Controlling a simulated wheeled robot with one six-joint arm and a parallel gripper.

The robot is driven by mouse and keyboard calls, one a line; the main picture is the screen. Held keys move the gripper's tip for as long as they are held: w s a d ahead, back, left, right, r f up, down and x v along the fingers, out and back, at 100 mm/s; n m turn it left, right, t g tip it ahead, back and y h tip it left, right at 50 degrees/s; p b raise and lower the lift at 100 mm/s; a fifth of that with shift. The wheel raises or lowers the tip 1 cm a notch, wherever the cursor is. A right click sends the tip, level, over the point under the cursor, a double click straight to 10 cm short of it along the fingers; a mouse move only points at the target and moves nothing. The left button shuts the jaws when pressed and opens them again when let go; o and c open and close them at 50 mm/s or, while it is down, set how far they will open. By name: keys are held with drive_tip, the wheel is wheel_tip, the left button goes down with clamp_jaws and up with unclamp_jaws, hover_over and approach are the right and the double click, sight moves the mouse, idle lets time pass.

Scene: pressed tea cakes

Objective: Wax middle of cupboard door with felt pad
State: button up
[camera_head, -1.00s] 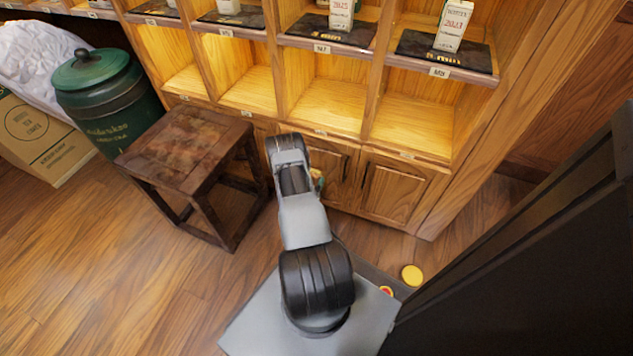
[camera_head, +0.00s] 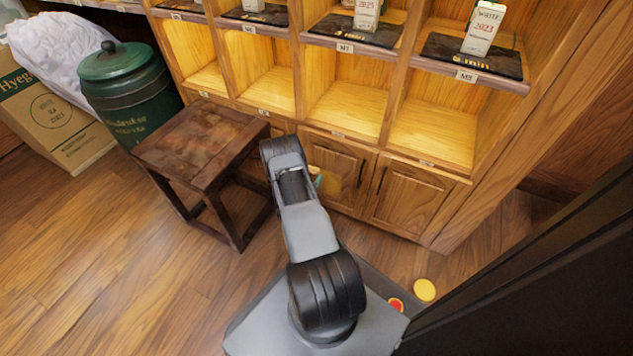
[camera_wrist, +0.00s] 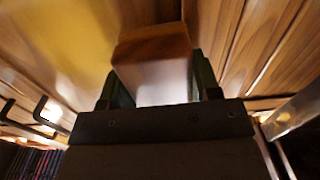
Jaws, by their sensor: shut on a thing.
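My gripper (camera_wrist: 154,82) is shut on a block with a brown wooden part and a pale face, the felt pad (camera_wrist: 151,48). In the wrist view the pad is close to the wooden cupboard door (camera_wrist: 82,20); I cannot tell whether it touches. A glossy yellowish area shows on the wood left of the pad. In the head view my arm hides most of the gripper and pad. The cupboard door (camera_head: 346,168) behind them is low in the shelving, shut, with a yellowish patch beside the arm.
A second cupboard door (camera_head: 408,197) is to the right. A dark wooden stool (camera_head: 197,140) stands close left of my arm, with a green canister (camera_head: 130,95) behind it. Floor is clear at left.

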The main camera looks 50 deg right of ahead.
drive_tip(key=shift+w, duration=0.2)
drive_tip(key=shift+a, duration=0.15)
drive_tip(key=shift+s+a, duration=0.1)
drive_tip(key=shift+a, duration=0.25)
drive_tip(key=shift+p+v, duration=0.65)
drive_tip(key=shift+v, duration=1.95)
drive_tip(key=shift+a, duration=0.1)
drive_tip(key=shift+v, duration=1.4)
